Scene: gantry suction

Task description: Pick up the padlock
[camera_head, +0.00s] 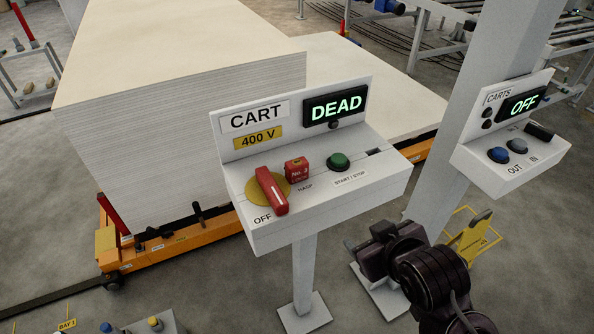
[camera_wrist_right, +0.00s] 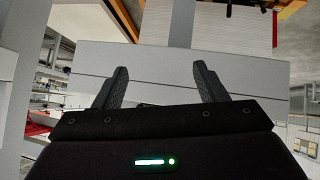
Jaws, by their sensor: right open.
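The padlock looks to be the small red block marked "No. 3" (camera_head: 297,168), at the spot labelled HASP on the white cart control box (camera_head: 330,217). A red switch handle (camera_head: 271,191) on a yellow disc, by the OFF mark, is just left of it. My right gripper (camera_head: 362,256) is low and to the right of the box, apart from the padlock. In the right wrist view its two dark fingers (camera_wrist_right: 160,78) are spread with nothing between them, with a pale grey surface beyond. The padlock cannot be made out there. My left gripper is out of view.
The box stands on a grey post (camera_head: 305,275). A second box with an OFF display (camera_head: 510,160) is on a thick column (camera_head: 455,110) to the right. A large board stack (camera_head: 190,130) on an orange cart (camera_head: 180,246) fills the back left. A yellow stand (camera_head: 470,240) is at right.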

